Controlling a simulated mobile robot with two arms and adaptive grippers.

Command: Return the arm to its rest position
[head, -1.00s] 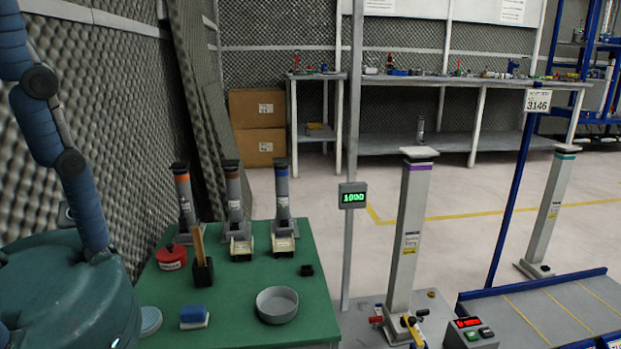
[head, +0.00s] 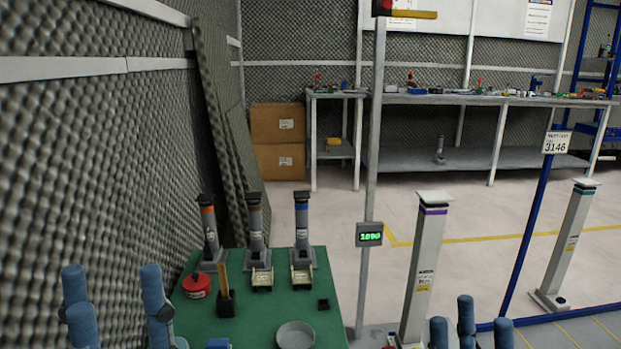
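My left gripper (head: 115,300) shows at the bottom left of the head view, its blue fingers pointing up and spread wide apart with nothing between them. It is in front of the left part of the green table (head: 250,318). My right gripper (head: 469,326) shows at the bottom right, its blue fingers also up and apart, with nothing seen between them. The palms and most of both arms are below the picture edge.
The green table holds a red round tin (head: 197,286), a dark block with a wooden handle (head: 226,304), a grey bowl (head: 296,336) and several grey pillars. A post with a display (head: 369,234) and a purple-banded pillar (head: 424,268) stand right of it. Open floor lies behind.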

